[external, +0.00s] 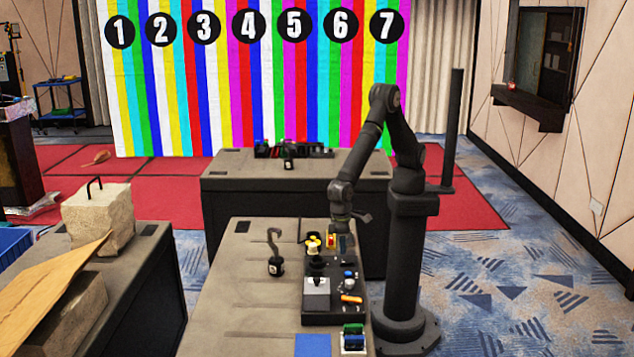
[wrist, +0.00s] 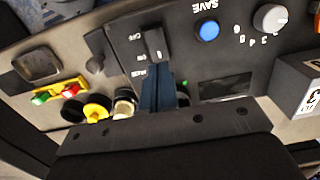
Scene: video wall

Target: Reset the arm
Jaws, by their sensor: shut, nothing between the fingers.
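My arm (external: 365,140) bends down from its dark column, and my gripper (external: 341,232) is low over the far part of the black control panel (external: 318,318). In the wrist view the closed dark-blue fingers (wrist: 158,84) point at the panel, beside a black switch (wrist: 154,44) with upside-down lettering. I cannot tell whether they touch it. A blue button (wrist: 207,29) marked SAVE and a grey numbered knob (wrist: 270,18) are to the right. A yellow knob (wrist: 96,108) and a red-and-green control (wrist: 60,93) are to the left.
A black hook on a weight (external: 275,262) stands on the bench left of the panel. A blue square (external: 313,345) lies near the front. A second table (external: 285,185) stands behind. The striped video wall (external: 250,90) carries numbered discs. A stone block (external: 98,220) sits at left.

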